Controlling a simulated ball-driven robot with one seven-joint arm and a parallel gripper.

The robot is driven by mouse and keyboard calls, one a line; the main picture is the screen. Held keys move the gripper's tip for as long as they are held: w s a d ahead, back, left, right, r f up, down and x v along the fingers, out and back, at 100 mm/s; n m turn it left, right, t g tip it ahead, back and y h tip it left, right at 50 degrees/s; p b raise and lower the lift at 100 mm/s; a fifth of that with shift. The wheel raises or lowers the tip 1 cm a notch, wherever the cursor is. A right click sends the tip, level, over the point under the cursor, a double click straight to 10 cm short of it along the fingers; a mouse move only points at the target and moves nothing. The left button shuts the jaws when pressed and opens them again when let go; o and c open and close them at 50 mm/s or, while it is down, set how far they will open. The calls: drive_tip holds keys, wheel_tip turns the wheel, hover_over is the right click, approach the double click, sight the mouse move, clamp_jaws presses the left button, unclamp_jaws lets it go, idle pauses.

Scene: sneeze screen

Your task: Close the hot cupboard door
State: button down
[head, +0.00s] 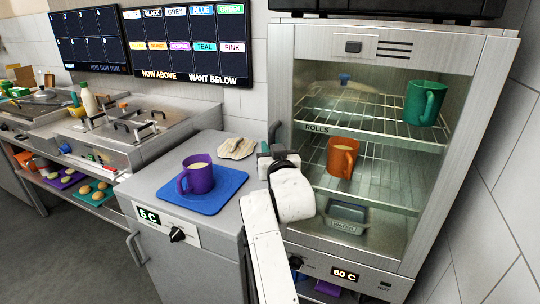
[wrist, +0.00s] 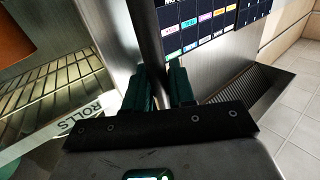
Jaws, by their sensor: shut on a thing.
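The hot cupboard (head: 490,50) stands at the right in the head view, with a pale metal frame, a clear front and wire shelves. Its dark upright door handle (head: 273,131) is at the left edge of the front; it also shows in the wrist view (wrist: 150,38). My gripper (head: 270,152) is at the handle's lower part. In the wrist view its green fingers (wrist: 161,88) are on either side of the handle, shut on it. The door looks roughly in line with the cupboard front; I cannot tell whether a gap is left.
An orange mug (head: 342,157) and a green mug (head: 424,103) stand on the shelves inside. A purple mug (head: 199,176) stands on a blue mat (head: 225,188) on the counter left of my arm. Pale bread (head: 237,148) lies behind. A tiled wall (head: 500,180) closes the right side.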

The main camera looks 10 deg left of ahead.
drive_tip(key=c, duration=1.1)
unclamp_jaws()
drive_tip(key=shift+d+f, duration=0.1)
drive_tip(key=shift+d, duration=0.05)
drive_tip(key=shift+s, duration=0.15)
drive_tip(key=v, duration=1)
drive_tip(key=shift+s, duration=0.35)
